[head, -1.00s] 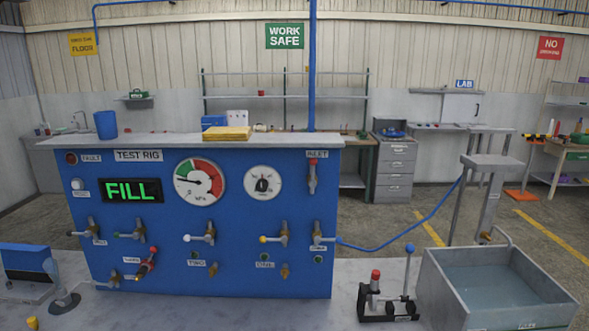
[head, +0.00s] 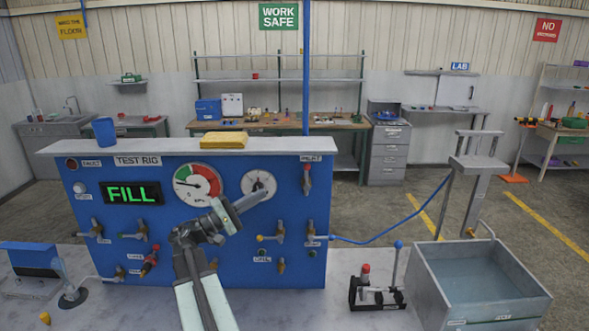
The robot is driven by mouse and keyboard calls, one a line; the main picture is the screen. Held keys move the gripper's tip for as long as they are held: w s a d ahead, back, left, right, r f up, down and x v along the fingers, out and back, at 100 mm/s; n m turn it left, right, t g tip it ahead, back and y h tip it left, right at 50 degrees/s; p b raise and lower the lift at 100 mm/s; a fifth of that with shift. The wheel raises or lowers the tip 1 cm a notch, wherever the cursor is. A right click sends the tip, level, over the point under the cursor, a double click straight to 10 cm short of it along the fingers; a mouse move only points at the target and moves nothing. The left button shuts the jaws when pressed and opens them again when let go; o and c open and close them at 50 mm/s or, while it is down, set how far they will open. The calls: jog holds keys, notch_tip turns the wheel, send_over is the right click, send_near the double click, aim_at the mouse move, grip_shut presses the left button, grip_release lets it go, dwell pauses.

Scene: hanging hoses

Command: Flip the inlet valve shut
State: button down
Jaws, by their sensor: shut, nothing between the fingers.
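The inlet valve (head: 307,180) is at the upper right of the blue test rig panel, under a small white label (head: 311,158) that reads INLET. It is a small metal fitting with a red part at its top, standing about vertical along the pipe line. My gripper (head: 264,195) is in front of the panel, left of and slightly lower than the inlet valve, pointing up and to the right. Its fingers are shut and empty, and it appears apart from the valve. The gripper and arm cover part of the panel's middle, including a valve with a white handle.
The rig's display (head: 133,193) reads FILL. Two round gauges (head: 197,185) and several other valves (head: 280,233) sit on the panel close to my gripper. A blue hose (head: 390,232) runs right from the panel. A hand pump (head: 375,288) and a water tank (head: 480,280) stand at right.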

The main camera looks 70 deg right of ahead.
aim_at(307, 176)
jog(key=p+x, duration=0.4)
jog(key=x, duration=1)
